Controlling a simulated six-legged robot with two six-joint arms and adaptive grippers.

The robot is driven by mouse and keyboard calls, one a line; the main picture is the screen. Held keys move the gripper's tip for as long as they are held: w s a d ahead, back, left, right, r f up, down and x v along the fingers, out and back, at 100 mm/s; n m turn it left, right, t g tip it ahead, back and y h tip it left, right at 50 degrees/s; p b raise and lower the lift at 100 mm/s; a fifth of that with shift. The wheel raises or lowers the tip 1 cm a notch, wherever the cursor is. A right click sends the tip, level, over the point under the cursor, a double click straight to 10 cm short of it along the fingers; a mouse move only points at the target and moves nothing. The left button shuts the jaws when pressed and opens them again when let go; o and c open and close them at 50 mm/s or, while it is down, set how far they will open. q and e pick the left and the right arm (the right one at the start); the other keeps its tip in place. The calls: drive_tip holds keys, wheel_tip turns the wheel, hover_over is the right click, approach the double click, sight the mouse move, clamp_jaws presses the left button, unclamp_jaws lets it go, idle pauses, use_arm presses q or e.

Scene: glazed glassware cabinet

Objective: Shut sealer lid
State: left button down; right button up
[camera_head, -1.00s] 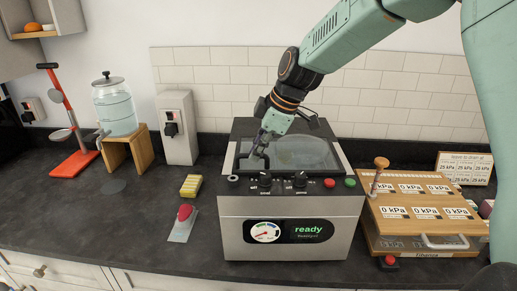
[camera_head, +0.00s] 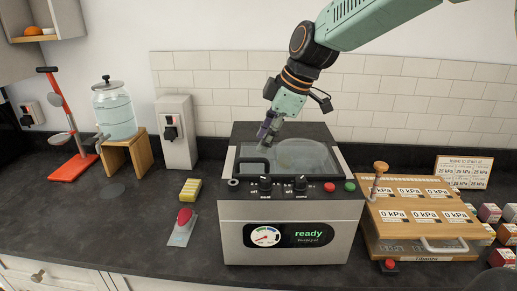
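The sealer (camera_head: 291,213) is a grey and black box on the counter, with knobs, a red and a green button, a gauge and a screen reading "ready". Its clear lid (camera_head: 318,168) lies flat over the top, and it looks down; a small gap cannot be ruled out. A dark handle (camera_head: 252,161) sits at the lid's front left. A rounded clear shape shows under the lid. My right gripper (camera_head: 268,136) hangs over the lid's rear left part, behind the handle and apart from it. Its fingers are small and partly overlap, so their opening is unclear. My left gripper is not in view.
A wooden-topped box (camera_head: 418,215) with kPa labels and a knob stands close on the right. To the left are a red button on a plate (camera_head: 184,217), a yellow block (camera_head: 190,188) and a water dispenser (camera_head: 115,110). The front left counter is clear.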

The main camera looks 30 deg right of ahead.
drive_tip(key=v, duration=0.6)
drive_tip(key=shift+s+d, duration=0.1)
drive_tip(key=shift+d, duration=0.05)
drive_tip(key=shift+d, duration=0.1)
drive_tip(key=shift+f, duration=0.1)
